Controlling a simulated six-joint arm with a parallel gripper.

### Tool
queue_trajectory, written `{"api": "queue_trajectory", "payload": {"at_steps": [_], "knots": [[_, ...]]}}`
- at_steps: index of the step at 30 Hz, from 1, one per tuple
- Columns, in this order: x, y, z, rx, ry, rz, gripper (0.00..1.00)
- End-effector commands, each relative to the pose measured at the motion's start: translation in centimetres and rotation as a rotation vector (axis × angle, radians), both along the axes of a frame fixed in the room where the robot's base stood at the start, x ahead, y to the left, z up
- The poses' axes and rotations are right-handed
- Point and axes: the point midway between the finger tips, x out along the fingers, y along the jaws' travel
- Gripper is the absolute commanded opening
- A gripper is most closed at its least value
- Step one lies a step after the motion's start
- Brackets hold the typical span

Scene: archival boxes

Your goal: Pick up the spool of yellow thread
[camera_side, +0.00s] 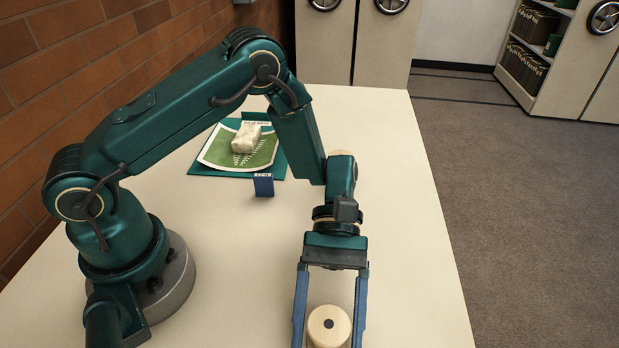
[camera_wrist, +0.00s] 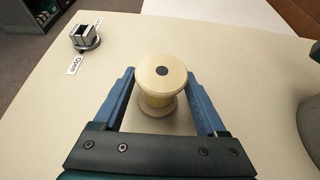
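The spool (camera_side: 329,327) is a cream reel that shows at the bottom of the side view, partly cut off by the frame edge. In the wrist view the spool (camera_wrist: 161,80) stands upright on the table, with a dark hole in its top flange. Its winding is mostly hidden under that flange, with a little yellowish tone showing. My gripper (camera_side: 329,338) is open, with one blue finger on each side of the spool. In the wrist view my gripper (camera_wrist: 160,78) shows a small gap between each finger and the spool.
A teal folder (camera_side: 208,171) with a green print and a pale block (camera_side: 246,138) lies farther back. A small blue block (camera_side: 263,185) stands in front of it. A metal device (camera_wrist: 84,37) with paper labels sits at the upper left in the wrist view. The table's right side is clear.

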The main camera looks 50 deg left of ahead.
Motion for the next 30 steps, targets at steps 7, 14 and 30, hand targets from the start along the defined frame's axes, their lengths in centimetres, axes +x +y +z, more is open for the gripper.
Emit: {"api": "queue_trajectory", "payload": {"at_steps": [7,14,30], "knots": [[0.0,0.0,0.0,0.000,0.000,0.000,0.00],[0.0,0.0,0.1,-0.001,-0.001,0.000,0.00],[1.4,2.6,5.7,-0.002,-0.006,0.009,0.00]]}}
